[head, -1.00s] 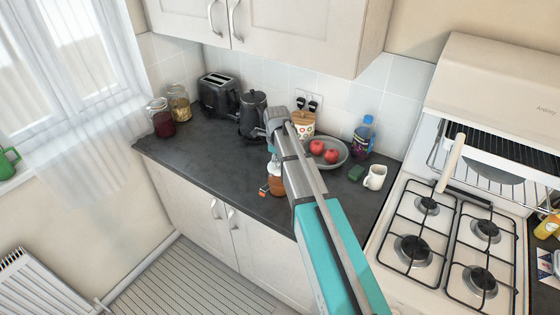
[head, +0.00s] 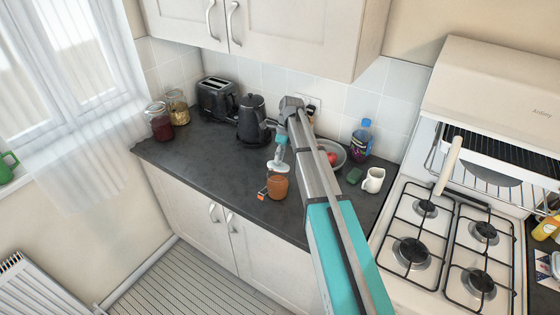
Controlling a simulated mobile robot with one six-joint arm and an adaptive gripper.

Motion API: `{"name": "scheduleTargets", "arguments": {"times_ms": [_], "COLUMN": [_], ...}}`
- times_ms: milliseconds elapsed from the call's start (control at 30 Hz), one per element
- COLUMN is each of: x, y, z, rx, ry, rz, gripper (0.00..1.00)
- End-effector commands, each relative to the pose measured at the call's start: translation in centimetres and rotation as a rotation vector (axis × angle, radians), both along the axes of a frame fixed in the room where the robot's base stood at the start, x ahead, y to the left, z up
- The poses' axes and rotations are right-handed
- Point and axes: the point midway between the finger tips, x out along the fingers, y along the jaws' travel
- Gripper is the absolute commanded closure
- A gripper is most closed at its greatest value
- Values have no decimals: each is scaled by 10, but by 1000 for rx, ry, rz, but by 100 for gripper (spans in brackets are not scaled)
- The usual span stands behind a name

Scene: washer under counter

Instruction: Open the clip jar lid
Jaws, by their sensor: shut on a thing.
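A small orange-brown jar (head: 277,187) stands upright on the dark counter near its front edge, left of my arm. A small orange clip piece (head: 262,193) shows at its left side. My gripper (head: 277,166) points down at the top of the jar, its pale fingers right above the body. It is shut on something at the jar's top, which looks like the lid. The lid itself is too small and too covered by the fingers to tell how far it stands open.
Two glass jars, one dark red (head: 159,121) and one of pasta (head: 177,107), stand at the far left. A toaster (head: 216,99) and a black kettle (head: 252,118) stand behind. A mug (head: 373,180), sponge (head: 354,175) and bottle (head: 361,140) are right of my arm.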

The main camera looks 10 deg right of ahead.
Motion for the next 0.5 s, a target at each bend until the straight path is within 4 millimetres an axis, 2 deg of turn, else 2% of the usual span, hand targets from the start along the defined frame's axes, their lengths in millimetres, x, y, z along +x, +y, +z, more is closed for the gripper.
{"name": "scheduleTargets", "arguments": {"times_ms": [133,500], "x": [6,7], "y": [-6,-8], "z": [1,5], "rx": [54,99], "ry": [52,96], "rz": [-2,-2], "gripper": [100,100]}}
